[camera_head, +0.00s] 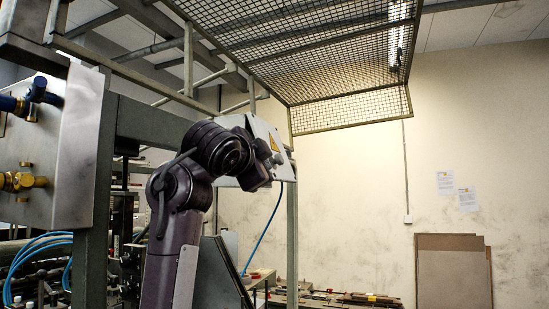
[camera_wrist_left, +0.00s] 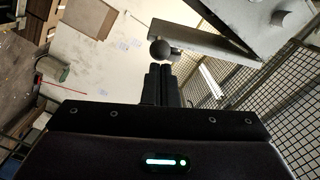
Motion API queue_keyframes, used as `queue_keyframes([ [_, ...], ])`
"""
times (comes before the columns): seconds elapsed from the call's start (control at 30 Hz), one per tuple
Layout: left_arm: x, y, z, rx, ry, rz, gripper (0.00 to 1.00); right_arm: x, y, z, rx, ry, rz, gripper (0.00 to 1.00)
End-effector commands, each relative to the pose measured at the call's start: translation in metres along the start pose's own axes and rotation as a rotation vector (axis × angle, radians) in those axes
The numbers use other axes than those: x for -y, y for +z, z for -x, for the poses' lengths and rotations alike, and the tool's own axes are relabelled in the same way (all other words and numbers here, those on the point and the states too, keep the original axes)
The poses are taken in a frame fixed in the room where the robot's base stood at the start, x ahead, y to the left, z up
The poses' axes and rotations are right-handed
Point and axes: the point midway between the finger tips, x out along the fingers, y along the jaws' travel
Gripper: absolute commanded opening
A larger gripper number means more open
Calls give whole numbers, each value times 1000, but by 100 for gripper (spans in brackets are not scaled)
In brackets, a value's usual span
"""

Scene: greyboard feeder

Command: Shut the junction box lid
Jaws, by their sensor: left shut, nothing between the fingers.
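A grey junction box (camera_head: 236,122) hangs on the frame behind my left arm in the head view. A tilted light grey panel with a yellow warning triangle (camera_head: 276,143), seemingly its lid, shows there; my arm covers part of it. In the left wrist view a grey plate (camera_wrist_left: 205,45) and a pale box-like part (camera_wrist_left: 268,22) are at the upper right. A dark round knob (camera_wrist_left: 160,50) is at the plate's left end. My left gripper (camera_wrist_left: 165,68) is shut and empty, its fingertips just below the knob in the picture; I cannot tell whether they touch. My right gripper is not in view.
A mesh guard (camera_head: 310,50) hangs overhead on a grey frame. A steel panel with brass fittings (camera_head: 80,150) stands at the left. A blue cable (camera_head: 266,228) hangs below the box. Brown boards (camera_head: 453,270) lean on the right wall.

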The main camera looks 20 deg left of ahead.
Motion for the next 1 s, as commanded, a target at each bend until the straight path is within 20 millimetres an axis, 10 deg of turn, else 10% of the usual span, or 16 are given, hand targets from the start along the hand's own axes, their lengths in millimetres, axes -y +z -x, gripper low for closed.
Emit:
queue_keyframes([
  [0.4,5,48,-4,4,-9,-274,0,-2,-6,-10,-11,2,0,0],
  [1.0,10,59,-4,2,-16,-355,0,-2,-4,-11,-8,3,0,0],
])
